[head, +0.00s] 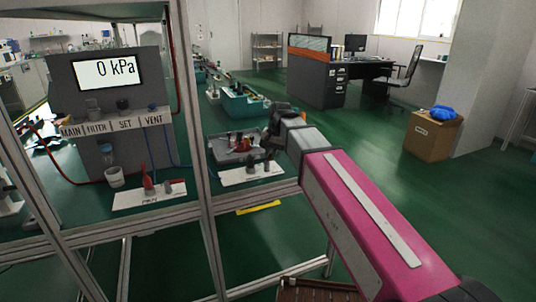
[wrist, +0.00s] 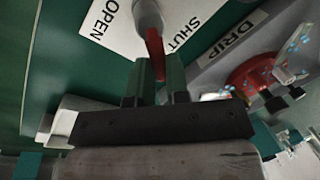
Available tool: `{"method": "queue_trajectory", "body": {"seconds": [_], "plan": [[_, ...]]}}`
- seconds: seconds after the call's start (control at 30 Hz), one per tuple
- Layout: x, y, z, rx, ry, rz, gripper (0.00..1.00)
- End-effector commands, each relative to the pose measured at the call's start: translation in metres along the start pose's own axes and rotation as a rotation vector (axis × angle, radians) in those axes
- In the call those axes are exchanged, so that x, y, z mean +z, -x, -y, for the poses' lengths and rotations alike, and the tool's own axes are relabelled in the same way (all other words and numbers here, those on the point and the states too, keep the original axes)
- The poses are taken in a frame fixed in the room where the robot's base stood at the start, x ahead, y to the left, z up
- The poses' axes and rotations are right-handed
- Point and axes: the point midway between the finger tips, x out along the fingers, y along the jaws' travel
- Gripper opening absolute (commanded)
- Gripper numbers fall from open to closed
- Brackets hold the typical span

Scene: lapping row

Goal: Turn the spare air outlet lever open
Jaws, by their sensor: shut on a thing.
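In the wrist view a red lever (wrist: 154,45) runs down from a pale round fitting (wrist: 146,15). My gripper (wrist: 157,72) is shut on the lever's lower end, with one dark green finger on each side. A white plate (wrist: 102,30) behind it bears the words OPEN, at left, and SHUT, at right; the lever lies near SHUT. In the head view my gripper (head: 276,132) is beyond the frame post, above a white plate with dark fittings (head: 236,177). The lever it holds cannot be made out there.
A grey tray marked DRIP (wrist: 208,76) holds a red round part (wrist: 250,76) close to my gripper. In the head view a metal frame post (head: 208,225) stands left of my arm. A gauge panel (head: 75,95) reads 0 kPa.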

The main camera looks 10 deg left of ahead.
Motion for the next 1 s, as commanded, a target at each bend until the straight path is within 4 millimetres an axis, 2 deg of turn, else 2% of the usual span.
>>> {"method": "queue_trajectory", "body": {"seconds": [0.6,1.0], "plan": [[0.011,0.004,-0.023,0.000,-0.568,-0.114,0.00],[0.018,0.006,-0.030,0.000,-0.834,-0.166,0.00]]}}
